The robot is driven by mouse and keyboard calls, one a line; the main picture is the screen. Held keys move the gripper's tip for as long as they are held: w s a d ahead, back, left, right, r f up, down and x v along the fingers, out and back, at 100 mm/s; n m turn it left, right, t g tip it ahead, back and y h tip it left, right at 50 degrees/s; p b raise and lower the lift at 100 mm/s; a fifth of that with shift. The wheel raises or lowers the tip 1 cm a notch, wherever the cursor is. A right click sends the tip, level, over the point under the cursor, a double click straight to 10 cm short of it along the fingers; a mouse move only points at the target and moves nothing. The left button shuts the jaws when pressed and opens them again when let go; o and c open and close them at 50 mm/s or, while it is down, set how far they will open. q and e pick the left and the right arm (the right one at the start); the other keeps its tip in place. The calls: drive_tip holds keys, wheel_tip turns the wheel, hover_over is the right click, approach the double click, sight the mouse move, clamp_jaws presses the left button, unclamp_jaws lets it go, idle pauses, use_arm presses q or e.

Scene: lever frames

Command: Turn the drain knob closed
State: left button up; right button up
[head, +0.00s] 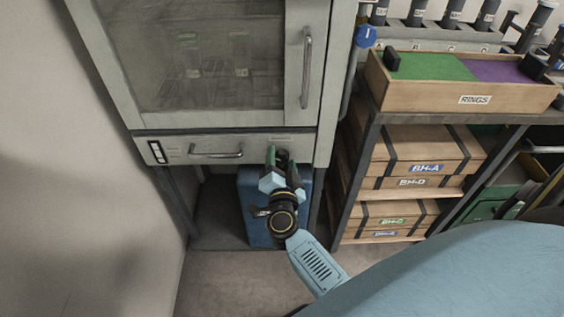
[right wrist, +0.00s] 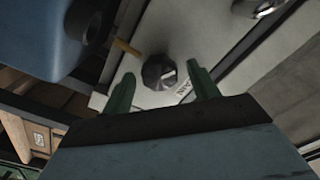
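The drain knob (right wrist: 159,73), round and dark with a pale mark on its face, sits on the light panel of the cabinet in the right wrist view. Part of a printed label shows beside it. My right gripper (right wrist: 162,88) is open, its two green fingers on either side of the knob with gaps showing; I cannot tell whether the tips reach past its face. In the head view my right gripper (head: 278,158) is at the lower front of the cabinet (head: 235,140) and hides the knob. My left gripper is not in view.
A brass-coloured spout (right wrist: 127,47) sticks out near the knob. A blue container (head: 256,222) stands below the cabinet. A drawer handle (head: 215,154) is left of the gripper. A shelf with wooden boxes (head: 420,141) stands to the right.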

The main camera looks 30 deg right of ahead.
drive_tip(key=c, duration=1)
